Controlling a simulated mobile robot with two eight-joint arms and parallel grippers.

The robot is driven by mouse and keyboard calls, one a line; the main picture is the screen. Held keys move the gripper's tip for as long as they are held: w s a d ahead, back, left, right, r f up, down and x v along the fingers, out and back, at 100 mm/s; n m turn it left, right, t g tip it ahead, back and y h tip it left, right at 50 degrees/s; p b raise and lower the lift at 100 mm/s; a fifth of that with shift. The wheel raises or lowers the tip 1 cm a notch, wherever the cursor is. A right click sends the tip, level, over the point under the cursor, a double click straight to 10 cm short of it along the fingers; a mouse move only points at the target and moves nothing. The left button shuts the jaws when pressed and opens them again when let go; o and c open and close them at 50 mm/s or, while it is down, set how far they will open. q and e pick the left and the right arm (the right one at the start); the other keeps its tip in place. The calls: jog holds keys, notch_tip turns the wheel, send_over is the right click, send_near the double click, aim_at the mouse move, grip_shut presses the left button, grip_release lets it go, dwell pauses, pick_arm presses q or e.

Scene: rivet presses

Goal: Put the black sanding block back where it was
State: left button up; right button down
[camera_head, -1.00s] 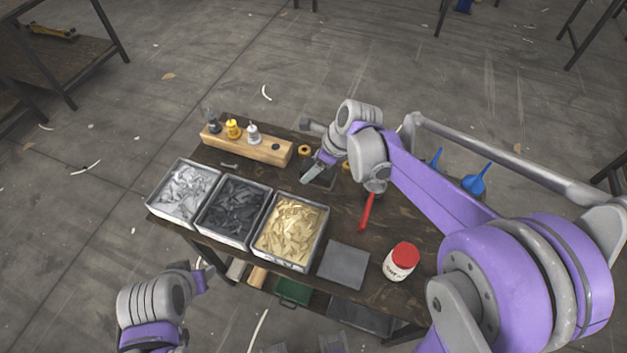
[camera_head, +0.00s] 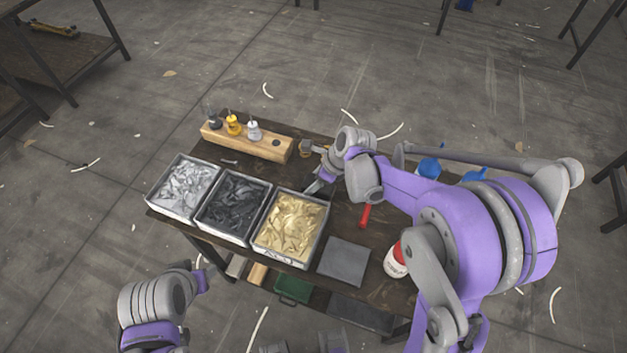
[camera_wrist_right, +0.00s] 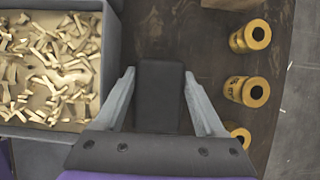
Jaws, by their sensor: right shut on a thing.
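The black sanding block (camera_wrist_right: 160,95) is between the two fingers of my right gripper (camera_wrist_right: 160,78) in the right wrist view. The fingers are shut on its sides, and dark tabletop lies around it. I cannot tell whether the block touches the table. My left gripper (camera_head: 202,282) is low at the left, off the table's front edge, and its jaws are unclear.
Bins of silver (camera_head: 183,214), black (camera_head: 205,232) and brass-coloured pieces (camera_head: 265,256) line the table's left. Brass cylinders (camera_wrist_right: 247,91) stand near the gripper. A wooden block with bottles (camera_head: 270,148), grey plate (camera_head: 345,262), red handle (camera_head: 365,215) and red-lidded jar (camera_head: 394,264) are also there.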

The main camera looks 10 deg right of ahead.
jog(key=shift+c, duration=1.3)
grip_release()
jog(key=shift+s+d+r, duration=0.1)
jog(key=shift+r, duration=0.4)
jog(key=p+v, duration=0.1)
jog(key=v, duration=1)
jog(key=s+d+f+n+t+h, duration=0.1)
jog(key=s+n+h, duration=0.3)
jog(key=s+n, duration=1.4)
jog(key=shift+d+n+t, duration=0.3)
jog(key=shift+n+t, duration=0.4)
jog(key=shift+n, duration=2.8)
jog(key=shift+f, duration=0.1)
